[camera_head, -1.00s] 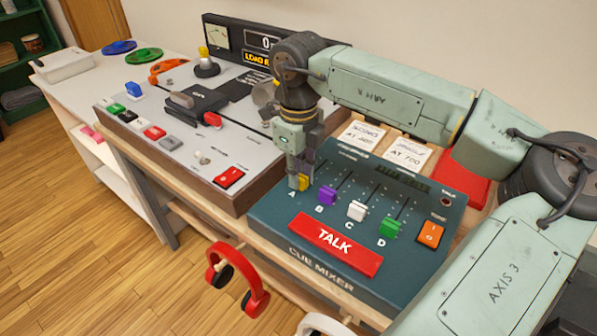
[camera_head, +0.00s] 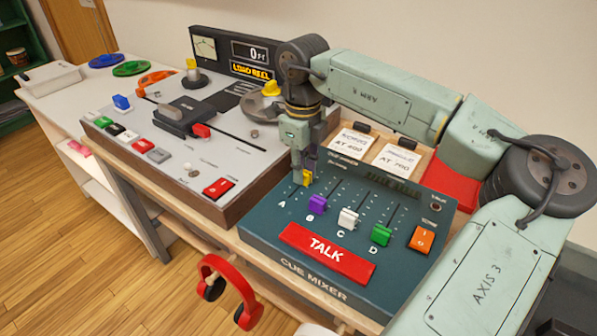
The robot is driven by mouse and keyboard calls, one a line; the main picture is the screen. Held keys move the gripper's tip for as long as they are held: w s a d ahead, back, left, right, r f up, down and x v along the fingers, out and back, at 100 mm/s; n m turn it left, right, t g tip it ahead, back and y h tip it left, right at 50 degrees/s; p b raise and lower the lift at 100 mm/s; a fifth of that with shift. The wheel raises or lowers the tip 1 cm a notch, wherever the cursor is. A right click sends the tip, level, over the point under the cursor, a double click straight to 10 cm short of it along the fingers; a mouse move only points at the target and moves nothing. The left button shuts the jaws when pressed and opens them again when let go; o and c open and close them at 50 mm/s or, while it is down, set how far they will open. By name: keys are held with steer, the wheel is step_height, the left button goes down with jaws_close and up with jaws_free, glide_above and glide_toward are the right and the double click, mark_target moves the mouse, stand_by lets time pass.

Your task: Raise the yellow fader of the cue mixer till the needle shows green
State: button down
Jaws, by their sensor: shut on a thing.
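The cue mixer (camera_head: 258,239) is a dark teal sloped panel at the front right of the bench. Its yellow fader (camera_head: 308,178) is in the leftmost slot, above the letter A. My gripper (camera_head: 302,175) points down with its fingers shut on the yellow fader and partly hides it. The yellow fader sits farther up its slot than the purple fader (camera_head: 317,204), the white fader (camera_head: 348,217) and the green fader (camera_head: 381,234). A pale meter (camera_head: 205,47) stands on the tape machine's back panel; its needle is too small to read.
A red TALK bar (camera_head: 327,254) and an orange switch (camera_head: 422,239) are on the mixer. Two paper cards (camera_head: 397,162) stand behind it, near my arm. The tape machine (camera_head: 215,150) is at the left. Red headphones (camera_head: 231,283) hang at the bench front.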

steer(key=c, duration=1.6)
jaws_free()
steer(key=shift+o, duration=0.2)
step_height(320, 180, up, 12)
steer(key=shift+s+f, duration=0.1)
